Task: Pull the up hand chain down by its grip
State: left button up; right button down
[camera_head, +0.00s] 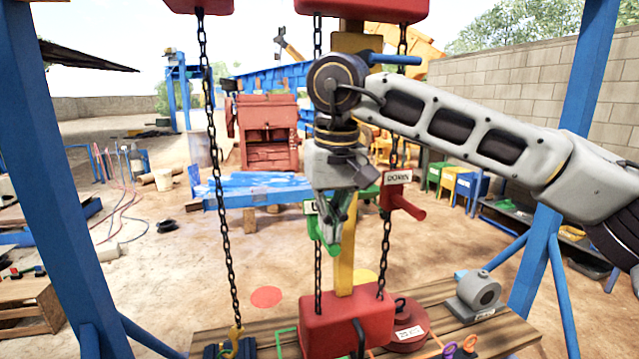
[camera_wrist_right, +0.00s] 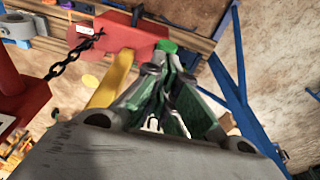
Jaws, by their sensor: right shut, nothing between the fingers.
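The up hand chain (camera_head: 318,272) hangs left of the yellow post, with a green grip (camera_head: 314,232) and a partly covered label on it. My right gripper (camera_head: 335,235) is shut and points down right at the green grip, overlapping it in the head view. Nothing shows held between its fingers. In the right wrist view its fingers (camera_wrist_right: 168,75) are together, and a green end of the grip (camera_wrist_right: 167,46) shows just past the tips. Whether they touch is not clear. The red grip (camera_head: 402,200) with its label is on the chain to the right. My left gripper is out of view.
The yellow post (camera_head: 346,262) stands close beside the gripper. A red block (camera_head: 346,322) with a hook hangs below, above a wooden table (camera_head: 260,330). A load chain (camera_head: 214,160) hangs at left. Blue frame legs (camera_head: 570,150) stand on both sides.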

aim_at(340, 253)
jog(key=shift+f+b, duration=0.95)
jog(key=shift+f, duration=0.7)
jog(key=shift+s, duration=0.15)
jog(key=shift+s+d+r+b, duration=0.1)
jog(key=shift+s+d+b, duration=0.15)
jog(key=shift+s, duration=0.5)
jog(key=shift+s+d+r+b, duration=0.1)
jog(key=shift+s+d+b, duration=0.2)
jog(key=shift+s, duration=0.45)
jog(key=shift+s+d+r+b, duration=0.1)
jog(key=shift+s+d+b, duration=0.15)
jog(key=shift+s, duration=0.5)
jog(key=shift+r, duration=0.1)
jog(key=s+d+r+p, duration=0.1)
jog(key=s+r+p, duration=0.1)
jog(key=s+r, duration=0.2)
jog(key=shift+r+p, duration=0.3)
jog(key=shift+r, duration=0.15)
jog(key=shift+w+d, duration=0.1)
dwell(1.5)
